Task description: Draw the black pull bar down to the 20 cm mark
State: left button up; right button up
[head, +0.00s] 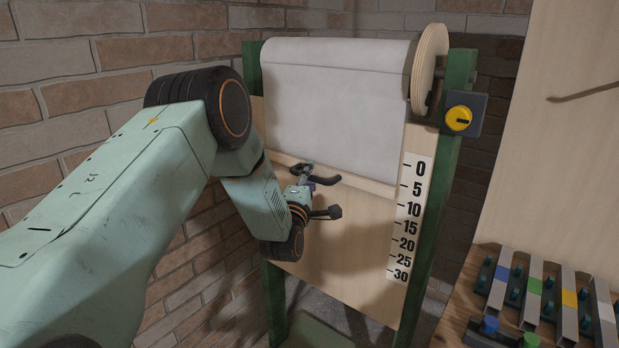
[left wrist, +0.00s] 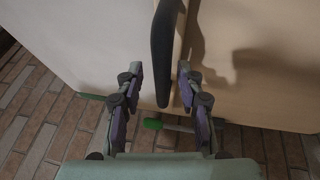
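The black pull bar (head: 326,181) stands out from the pale wooden rail (head: 370,182) at the bottom of a white sheet (head: 335,110). The rail's right end is close to the 5 mark on the printed scale (head: 411,215); the 20 mark is lower down. My left gripper (head: 314,189) is at the bar. In the left wrist view, the dark bar (left wrist: 164,50) reaches down between the two spread fingers of the left gripper (left wrist: 160,85), with a gap visible on both sides. The bar's far part is hidden by the gripper in the head view. My right gripper is not in view.
A wooden roller disc (head: 428,68) and a yellow knob (head: 459,118) are at the upper right of the green frame (head: 447,190). A brick wall is close on the left. A rack of coloured parts (head: 547,290) is at the lower right.

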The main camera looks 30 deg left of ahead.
pick_arm(q)
jog(key=shift+a+f, duration=0.1)
jog(key=shift+a, duration=0.05)
jog(key=shift+w+f, duration=0.1)
jog(key=shift+w, duration=0.1)
jog(key=shift+c, duration=1.1)
jog(key=shift+s, duration=0.15)
grip_shut()
